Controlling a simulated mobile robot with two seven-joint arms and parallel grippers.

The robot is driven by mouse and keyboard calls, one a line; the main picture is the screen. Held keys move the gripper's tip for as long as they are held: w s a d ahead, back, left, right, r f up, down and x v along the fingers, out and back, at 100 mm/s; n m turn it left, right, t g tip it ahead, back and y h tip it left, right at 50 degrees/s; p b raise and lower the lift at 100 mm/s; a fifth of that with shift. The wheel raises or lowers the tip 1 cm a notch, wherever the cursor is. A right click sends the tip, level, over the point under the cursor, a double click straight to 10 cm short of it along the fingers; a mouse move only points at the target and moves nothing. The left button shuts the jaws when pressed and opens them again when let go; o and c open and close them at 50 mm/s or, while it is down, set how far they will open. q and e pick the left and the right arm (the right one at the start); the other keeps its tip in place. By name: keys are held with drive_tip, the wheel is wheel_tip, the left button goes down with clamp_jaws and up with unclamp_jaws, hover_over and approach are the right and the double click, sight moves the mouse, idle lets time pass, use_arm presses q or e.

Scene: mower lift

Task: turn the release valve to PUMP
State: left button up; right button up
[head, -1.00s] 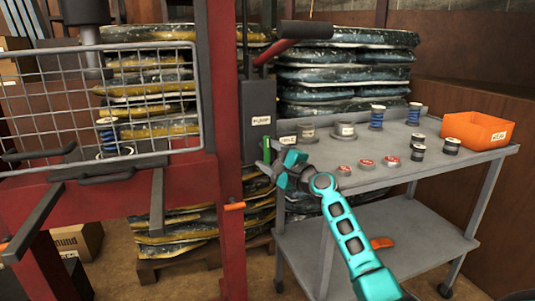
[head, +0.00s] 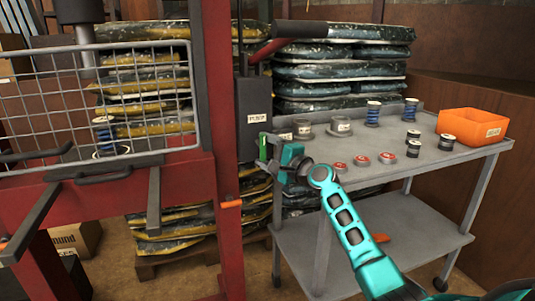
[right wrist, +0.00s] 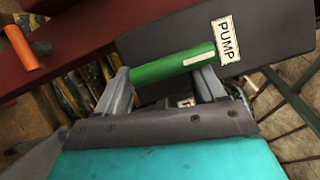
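The release valve's green handle (head: 263,147) stands upright at the lower right of the dark pump box (head: 248,105). In the right wrist view the green handle (right wrist: 175,64) has a white stripe, and one end is beside the PUMP label (right wrist: 227,40). My right gripper (head: 268,150) is at the handle in the head view. In the wrist view its fingers (right wrist: 166,82) are spread apart, with the handle lying across their tips; whether they touch it I cannot tell. My left gripper is out of view.
A red press frame (head: 217,130) with a wire guard (head: 60,110) stands left.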

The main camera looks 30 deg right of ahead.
drive_tip(key=o, duration=0.4)
drive_tip(key=shift+a+r, duration=0.3)
drive_tip(key=shift+r, duration=0.2)
drive_tip(key=shift+a+r, duration=0.25)
drive_tip(key=shift+r, duration=0.2)
drive_tip(key=shift+o, duration=0.6)
drive_tip(key=shift+a+r, duration=0.1)
drive_tip(key=shift+a, duration=0.1)
drive_tip(key=shift+s+d, duration=0.15)
drive_tip(key=shift+d, duration=0.05)
drive_tip(key=shift+s, duration=0.3)
drive_tip(key=s+d+f+p, duration=0.1)
drive_tip(key=s, duration=1)
drive_tip(key=shift+s+d, duration=0.3)
drive_tip(key=shift+s, duration=0.1)
drive_tip(key=shift+c, duration=0.3)
